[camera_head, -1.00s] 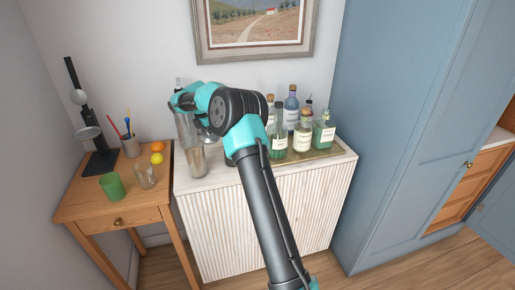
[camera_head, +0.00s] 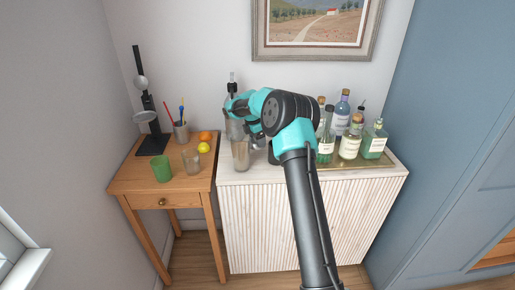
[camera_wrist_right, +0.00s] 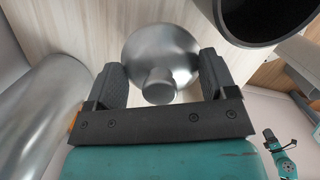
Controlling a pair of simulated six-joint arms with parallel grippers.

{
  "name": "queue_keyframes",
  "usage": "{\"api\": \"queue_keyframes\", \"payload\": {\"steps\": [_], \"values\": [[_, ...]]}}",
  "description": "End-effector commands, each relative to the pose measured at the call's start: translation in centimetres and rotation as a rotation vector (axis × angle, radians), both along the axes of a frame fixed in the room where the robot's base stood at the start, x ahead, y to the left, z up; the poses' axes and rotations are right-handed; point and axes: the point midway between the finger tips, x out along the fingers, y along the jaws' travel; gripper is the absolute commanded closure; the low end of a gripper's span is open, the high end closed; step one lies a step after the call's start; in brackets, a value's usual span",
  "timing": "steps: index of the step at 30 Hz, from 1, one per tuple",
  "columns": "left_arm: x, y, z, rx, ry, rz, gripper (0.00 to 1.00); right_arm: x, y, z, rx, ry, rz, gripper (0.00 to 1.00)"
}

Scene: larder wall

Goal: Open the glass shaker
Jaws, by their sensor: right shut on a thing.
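The clear glass shaker body (camera_head: 240,155) stands on the left end of the white cabinet, greyish-brown in tone. My right gripper (camera_head: 250,128) is just above and behind it, partly hidden by its own wrist. In the right wrist view a silver domed lid with a round knob (camera_wrist_right: 158,86) sits between the two fingers (camera_wrist_right: 160,82), which are shut on it. I cannot tell how far the lid is from the glass. My left gripper is not in the head view.
A dark open cup (camera_wrist_right: 262,18) is beside the lid. Several bottles (camera_head: 350,143) stand on a tray to the right.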

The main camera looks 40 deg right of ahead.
Motion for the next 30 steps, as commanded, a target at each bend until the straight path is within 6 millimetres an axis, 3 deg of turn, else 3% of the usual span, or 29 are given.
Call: {"api": "queue_keyframes", "payload": {"steps": [12,23,24,30], "values": [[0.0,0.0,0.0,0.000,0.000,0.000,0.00,0.0,0.0,-4.8,0.001,0.002,0.000,0.55],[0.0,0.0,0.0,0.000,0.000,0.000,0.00,0.0,0.0,-5.1,0.000,0.000,0.000,0.55],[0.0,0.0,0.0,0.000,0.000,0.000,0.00,0.0,0.0,-5.1,0.000,0.000,-0.001,0.20],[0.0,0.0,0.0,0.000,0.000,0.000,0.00,0.0,0.0,-5.1,0.000,0.000,0.000,0.01]]}}
